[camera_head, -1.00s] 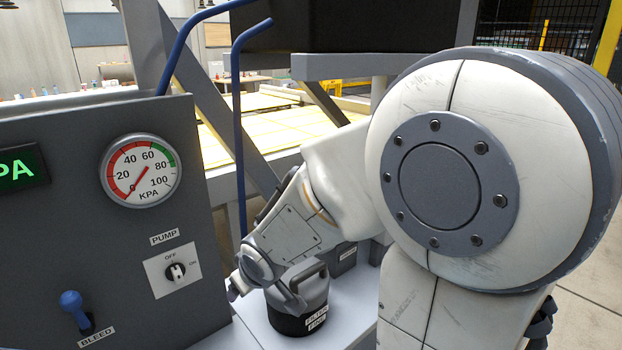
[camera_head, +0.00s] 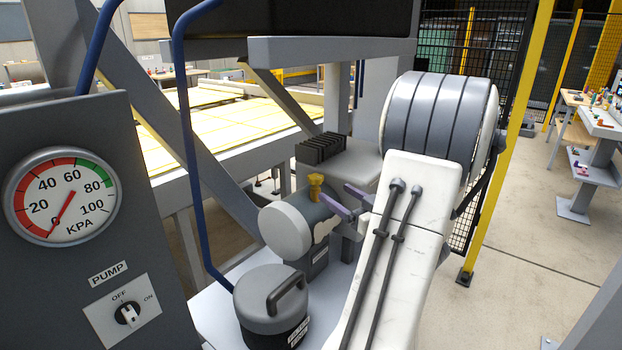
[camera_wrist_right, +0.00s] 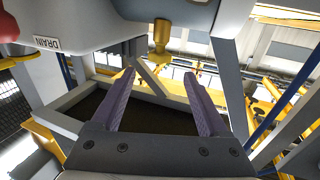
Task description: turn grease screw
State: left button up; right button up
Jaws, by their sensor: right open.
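The brass-yellow grease screw (camera_head: 316,186) stands up on top of the grey pump body (camera_head: 287,228) in the head view. It also shows in the wrist view as a brass knob with a stem (camera_wrist_right: 162,36). My right gripper (camera_head: 346,203) is just to the right of the screw, with its purple fingers apart. In the wrist view the right gripper (camera_wrist_right: 158,76) is open and empty, and the screw shows beyond the fingertips, roughly between them. I see no contact with the screw. My left gripper is not in view.
A black-based filter canister with a handle (camera_head: 271,305) stands in front of the pump. The panel at left carries a pressure gauge (camera_head: 62,196) and a pump switch (camera_head: 127,313). A blue pipe (camera_head: 190,150) rises nearby. A DRAIN label (camera_wrist_right: 48,43) shows in the wrist view.

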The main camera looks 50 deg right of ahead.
aim_at(320, 182)
jog(key=p+x, duration=0.1)
jog(key=x, duration=0.9)
jog(key=shift+p, duration=0.4)
grip_shut()
